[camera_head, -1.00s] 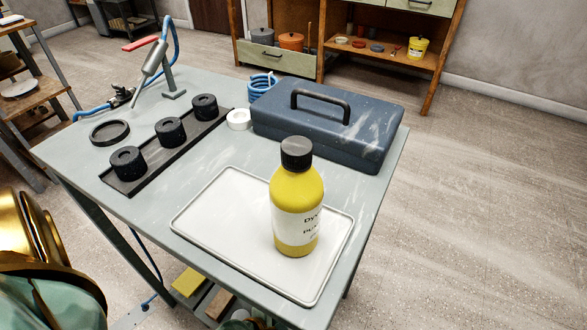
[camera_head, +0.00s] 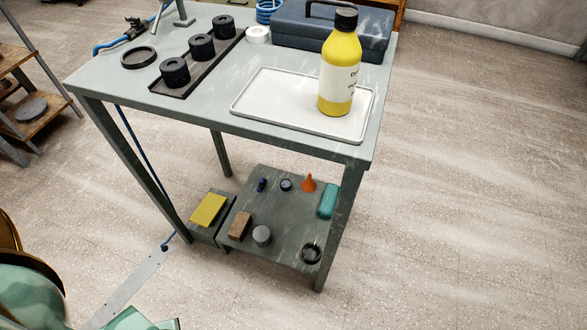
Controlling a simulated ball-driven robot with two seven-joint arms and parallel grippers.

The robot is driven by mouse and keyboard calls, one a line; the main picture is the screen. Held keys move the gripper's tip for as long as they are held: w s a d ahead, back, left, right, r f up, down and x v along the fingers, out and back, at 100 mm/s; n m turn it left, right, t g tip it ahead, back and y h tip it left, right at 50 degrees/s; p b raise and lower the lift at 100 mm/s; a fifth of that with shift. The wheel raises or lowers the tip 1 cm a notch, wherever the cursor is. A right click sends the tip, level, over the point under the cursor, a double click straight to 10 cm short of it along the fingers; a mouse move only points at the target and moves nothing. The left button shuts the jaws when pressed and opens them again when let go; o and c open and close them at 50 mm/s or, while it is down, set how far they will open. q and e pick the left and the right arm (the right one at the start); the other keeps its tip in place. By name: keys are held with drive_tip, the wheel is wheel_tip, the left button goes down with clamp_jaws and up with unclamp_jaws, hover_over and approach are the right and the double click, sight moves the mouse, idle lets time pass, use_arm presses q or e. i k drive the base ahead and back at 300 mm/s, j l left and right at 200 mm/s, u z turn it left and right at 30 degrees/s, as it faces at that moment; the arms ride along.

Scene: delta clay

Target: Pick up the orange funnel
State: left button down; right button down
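The orange funnel (camera_head: 308,184) is a small cone on the lower shelf (camera_head: 277,215) of the grey-green table. It stands toward the back right of that shelf, with its narrow end up. A teal cylinder (camera_head: 328,201) lies just to its right, and a small dark round gauge-like item (camera_head: 286,185) is to its left. Gold and pale green parts of my own body show at the lower left. Neither of my grippers can be made out in the view.
The table top (camera_head: 215,112) overhangs the shelf, and a front leg (camera_head: 335,225) stands right of it. A yellow bottle (camera_head: 340,70) stands on a white tray (camera_head: 258,118) above. The shelf also holds a brown block (camera_head: 240,226), grey cylinder (camera_head: 262,235) and black ring (camera_head: 311,253). Floor at right is clear.

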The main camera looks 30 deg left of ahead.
sight(309, 185)
drive_tip(key=u, duration=2.1)
drive_tip(key=l+u, duration=0.15)
drive_tip(key=l, duration=0.35)
drive_tip(key=k+l+u, duration=0.1)
drive_tip(key=l, duration=0.35)
drive_tip(key=l+u, duration=0.15)
drive_tip(key=l, duration=0.35)
drive_tip(key=k+l+u, duration=0.15)
drive_tip(key=l, duration=0.3)
